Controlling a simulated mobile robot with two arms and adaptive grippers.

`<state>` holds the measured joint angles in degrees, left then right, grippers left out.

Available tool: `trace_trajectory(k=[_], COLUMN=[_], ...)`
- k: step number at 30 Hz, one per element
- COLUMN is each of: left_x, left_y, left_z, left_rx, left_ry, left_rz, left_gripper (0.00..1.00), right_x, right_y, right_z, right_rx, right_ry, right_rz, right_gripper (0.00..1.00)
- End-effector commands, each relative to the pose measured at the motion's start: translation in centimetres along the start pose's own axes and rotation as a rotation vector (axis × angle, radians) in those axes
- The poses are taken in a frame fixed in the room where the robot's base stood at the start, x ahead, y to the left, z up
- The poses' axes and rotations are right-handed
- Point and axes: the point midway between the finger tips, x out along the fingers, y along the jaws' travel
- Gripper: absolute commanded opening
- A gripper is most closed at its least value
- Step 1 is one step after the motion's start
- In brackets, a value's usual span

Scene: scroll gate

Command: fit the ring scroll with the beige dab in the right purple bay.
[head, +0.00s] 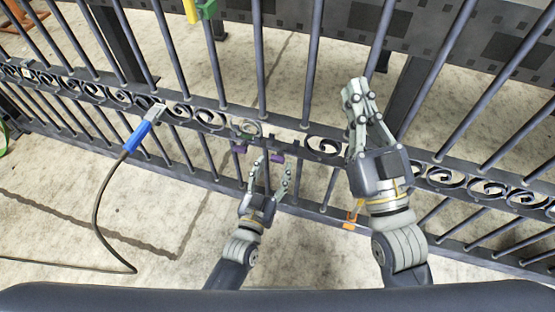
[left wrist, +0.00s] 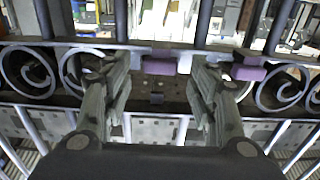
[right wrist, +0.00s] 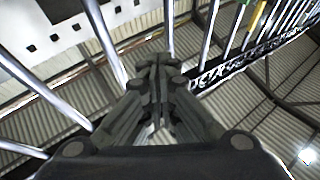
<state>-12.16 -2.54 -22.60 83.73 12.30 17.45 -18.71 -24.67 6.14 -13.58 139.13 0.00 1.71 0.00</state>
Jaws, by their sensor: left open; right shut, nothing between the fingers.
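The purple bay blocks (head: 277,158) show in a gap of the gate's scroll band, beside my left gripper. In the left wrist view, one purple block (left wrist: 159,66) lies between the fingers and another (left wrist: 247,72) lies beyond the right finger. A grey curved scroll (head: 248,128) sits in the band just left of the gap; I cannot tell if it is the ring scroll, and no beige dab is clear. My left gripper (head: 273,170) is open and empty before the gap. My right gripper (head: 355,88) is shut and empty, raised near the upper bars.
The dark gate with vertical bars spans the view. A blue-handled tool (head: 138,134) with a cable rests against the band at the left. An orange piece (head: 353,215) is at the lower rail. Green (head: 207,9) and yellow (head: 190,11) pieces are at the top.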

Motion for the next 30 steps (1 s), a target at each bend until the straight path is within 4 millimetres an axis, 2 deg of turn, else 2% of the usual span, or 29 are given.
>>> trace_trajectory(k=[4,12,18,25,26,30], left_x=[1.8,3.8,4.2,4.2,4.2,4.2], left_y=[0.0,0.0,0.0,0.0,0.0,0.0], left_z=[0.1,0.1,0.0,0.0,0.0,0.0], left_rx=[0.000,0.000,0.000,0.000,0.000,0.000], left_ry=[0.002,0.000,-0.001,-0.001,-0.001,-0.001], left_rz=[0.000,-0.001,0.000,0.000,0.000,0.000], left_gripper=[0.53,0.53,0.53,0.53,0.49,0.17], right_x=[-0.2,-0.9,-1.1,-1.1,-1.1,-1.1], right_y=[-0.3,-0.6,-0.7,-0.7,-0.7,-0.7], right_z=[-2.2,-5.3,-6.1,-6.1,-6.1,-6.1], right_rx=[0.005,0.012,0.014,0.014,0.014,0.014], right_ry=[0.124,0.284,0.324,0.325,0.325,0.325], right_rz=[-0.006,-0.012,-0.013,-0.014,-0.014,-0.013], right_gripper=[0.00,0.00,0.00,0.00,0.00,0.00])
